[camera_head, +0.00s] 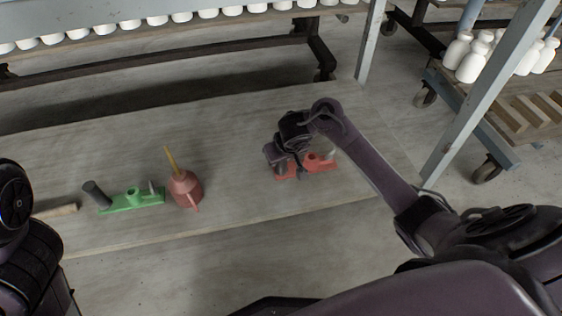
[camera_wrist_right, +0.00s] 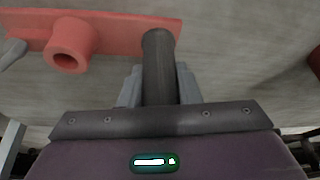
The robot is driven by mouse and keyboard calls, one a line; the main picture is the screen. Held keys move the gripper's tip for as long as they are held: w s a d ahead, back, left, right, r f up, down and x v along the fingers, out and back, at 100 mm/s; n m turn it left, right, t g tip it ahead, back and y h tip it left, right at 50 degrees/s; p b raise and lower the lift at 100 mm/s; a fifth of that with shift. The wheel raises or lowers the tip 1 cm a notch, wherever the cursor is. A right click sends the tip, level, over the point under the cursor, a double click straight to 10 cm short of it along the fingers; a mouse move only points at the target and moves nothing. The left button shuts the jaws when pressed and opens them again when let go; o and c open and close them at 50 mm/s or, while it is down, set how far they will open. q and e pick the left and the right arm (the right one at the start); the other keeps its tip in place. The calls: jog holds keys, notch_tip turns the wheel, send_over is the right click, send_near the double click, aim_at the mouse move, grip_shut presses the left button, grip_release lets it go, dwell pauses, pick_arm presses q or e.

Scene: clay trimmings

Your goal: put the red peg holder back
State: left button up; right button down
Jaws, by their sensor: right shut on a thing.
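The red peg holder (camera_head: 320,164) is a flat red board at the right of the wooden table, with a hollow red socket, a small grey peg and a dark upright peg. In the right wrist view the red board (camera_wrist_right: 115,32) lies across the top left. The dark peg (camera_wrist_right: 158,68) stands between the fingers of my right gripper (camera_wrist_right: 158,88), which is shut on it. In the head view my right gripper (camera_head: 281,163) partly hides the holder's left end. I cannot tell if the board touches the tabletop. My left gripper is not in view.
A similar green holder (camera_head: 135,201) with a dark peg stands left on the table (camera_head: 235,150). Beside it is a red pot (camera_head: 184,188) with a yellow stick. A wooden handle (camera_head: 55,211) lies farther left. Bare tabletop separates pot and red holder. A shelf post (camera_head: 371,40) rises behind.

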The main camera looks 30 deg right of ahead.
jog(key=shift+r, duration=0.1)
jog(key=c, duration=1.1)
grip_release()
jog(key=shift+f, duration=0.2)
jog(key=shift+o, duration=0.2)
jog(key=shift+r, duration=0.1)
